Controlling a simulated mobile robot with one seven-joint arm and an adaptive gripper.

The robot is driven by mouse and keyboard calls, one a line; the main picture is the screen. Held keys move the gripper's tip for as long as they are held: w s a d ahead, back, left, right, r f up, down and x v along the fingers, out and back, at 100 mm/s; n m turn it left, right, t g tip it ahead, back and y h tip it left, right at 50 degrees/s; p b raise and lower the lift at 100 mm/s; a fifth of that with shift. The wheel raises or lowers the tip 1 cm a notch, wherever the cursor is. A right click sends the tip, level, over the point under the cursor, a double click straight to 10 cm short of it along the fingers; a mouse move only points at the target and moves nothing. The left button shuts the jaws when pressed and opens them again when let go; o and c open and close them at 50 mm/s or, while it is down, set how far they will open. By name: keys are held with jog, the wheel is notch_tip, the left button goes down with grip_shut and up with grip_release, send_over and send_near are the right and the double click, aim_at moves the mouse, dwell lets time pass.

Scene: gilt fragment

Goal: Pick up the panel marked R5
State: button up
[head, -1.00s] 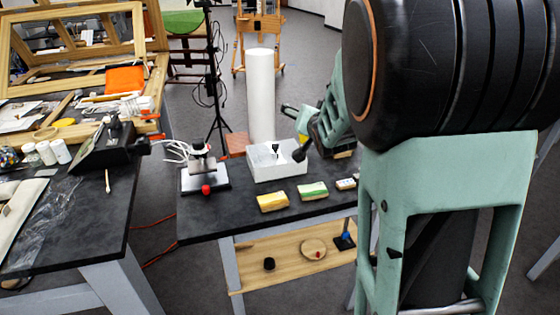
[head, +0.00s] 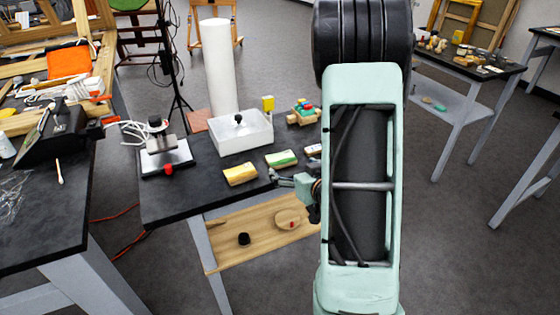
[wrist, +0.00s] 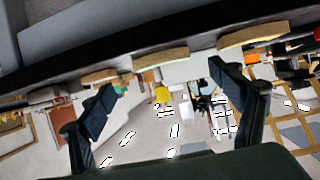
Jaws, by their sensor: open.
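Three small gilt or painted panels lie along the front of the dark table: a yellow one (head: 240,174), a green and cream one (head: 281,158) and a pale one (head: 313,150), partly hidden by my arm. No R5 mark is legible, so I cannot tell which panel carries it. My gripper (head: 276,178) is open and empty, at the table's front edge, just below the green panel and right of the yellow one. In the wrist view my gripper's two fingers (wrist: 160,88) stand apart, with panel edges (wrist: 160,56) along the dark table edge above them.
A wooden shelf (head: 258,251) lies below the tabletop. A second dark table (head: 63,232) is at left.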

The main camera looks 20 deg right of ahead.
aim_at(281, 158)
jog(key=x, duration=0.7)
jog(key=shift+w+a+r+p, duration=0.15)
jog(key=shift+w+r+p, duration=0.05)
jog(key=shift+w+p, duration=0.1)
jog(key=shift+s, duration=0.1)
jog(key=shift+c, duration=0.4)
jog(key=c, duration=1.1)
jog(key=shift+c, duration=0.3)
jog(key=shift+r, duration=0.1)
